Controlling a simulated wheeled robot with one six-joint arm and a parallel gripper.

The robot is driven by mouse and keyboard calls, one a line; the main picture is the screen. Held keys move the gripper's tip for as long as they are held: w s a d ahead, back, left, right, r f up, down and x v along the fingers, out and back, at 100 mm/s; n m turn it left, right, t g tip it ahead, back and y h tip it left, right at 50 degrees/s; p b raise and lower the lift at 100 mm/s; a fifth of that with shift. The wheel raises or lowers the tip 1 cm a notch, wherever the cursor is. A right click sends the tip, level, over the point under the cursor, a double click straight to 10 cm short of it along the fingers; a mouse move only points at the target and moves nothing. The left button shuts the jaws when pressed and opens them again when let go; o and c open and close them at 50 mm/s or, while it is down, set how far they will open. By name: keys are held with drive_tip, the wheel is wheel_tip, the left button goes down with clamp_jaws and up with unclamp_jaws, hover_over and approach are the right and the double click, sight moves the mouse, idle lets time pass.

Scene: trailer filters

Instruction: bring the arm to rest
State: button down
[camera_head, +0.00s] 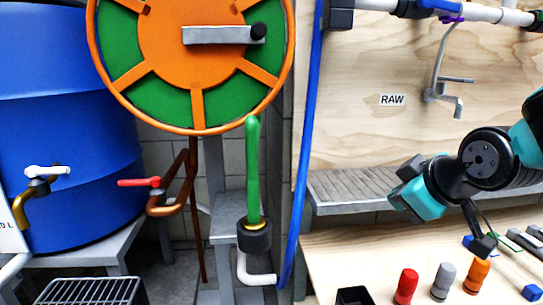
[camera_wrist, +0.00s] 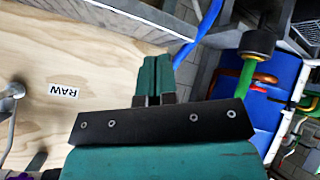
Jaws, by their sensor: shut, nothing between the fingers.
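My arm (camera_head: 485,160), black and teal, reaches in from the right edge of the head view, in front of the plywood panel. It stands above the workbench, with a teal and dark block at its left end. In the wrist view my gripper (camera_wrist: 155,65) shows two green fingers pressed together with nothing between them. The fingers are clear of the panel and touch nothing that I can see. In the head view the fingertips cannot be made out clearly.
A workbench (camera_head: 340,255) holds red, grey and orange bottles (camera_head: 407,286) and small parts. A grey slatted shelf (camera_head: 350,190) and a tap (camera_head: 440,95) lie behind. Left are an orange-green wheel (camera_head: 190,50), a green upright tube (camera_head: 253,170), a blue hose (camera_head: 305,150) and a blue barrel (camera_head: 65,120).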

drive_tip(key=s+a+f+m+g+y+p, duration=0.1)
drive_tip(key=s+a+g, duration=0.3)
drive_tip(key=s, duration=0.5)
drive_tip(key=s+a+f+m+g+y, duration=0.1)
drive_tip(key=s+a+g, duration=0.3)
drive_tip(key=s, duration=0.6)
wheel_tip(320, 180, up, 38)
drive_tip(key=g+p, duration=0.1)
drive_tip(key=p, duration=3.7)
drive_tip(key=shift+s+d+f, duration=0.15)
drive_tip(key=shift+s+d, duration=0.2)
drive_tip(key=shift+d, duration=0.1)
